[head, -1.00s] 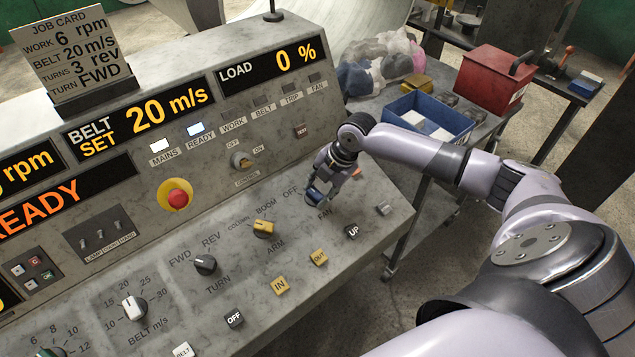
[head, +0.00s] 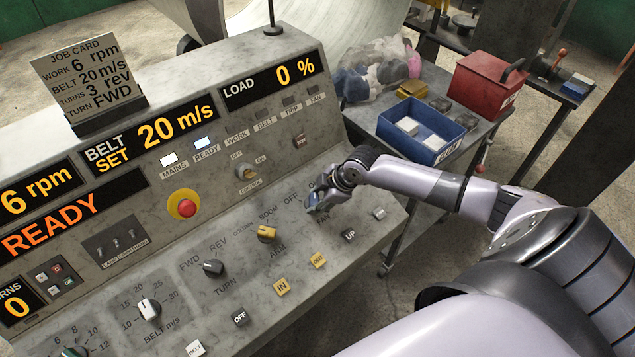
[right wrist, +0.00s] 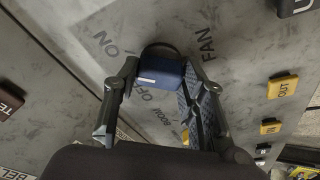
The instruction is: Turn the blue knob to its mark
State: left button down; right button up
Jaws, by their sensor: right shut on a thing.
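The blue knob (right wrist: 160,77) sits on the sloped console panel, beside the printed FAN label (right wrist: 206,44). A white line on its left end faces toward the OFF print (right wrist: 128,88); the ON print (right wrist: 107,44) is further up and left. My right gripper (right wrist: 158,82) has a finger on each side of the knob and is shut on it. In the head view my right gripper (head: 317,206) is at the panel's right part and mostly hides the knob. My left gripper is in neither view now.
Close by on the panel are the yellow boom knob (head: 266,234), the UP button (head: 349,236) and the yellow OUT button (head: 318,260). A red emergency button (head: 186,208) is further left. A blue bin (head: 428,146) and a red box (head: 487,80) stand on a side table.

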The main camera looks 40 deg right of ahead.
jog(key=shift+m, duration=0.5)
jog(key=o, duration=1.2)
jog(key=shift+c, duration=0.2)
jog(key=v, duration=1.2)
jog(key=shift+s, duration=0.15)
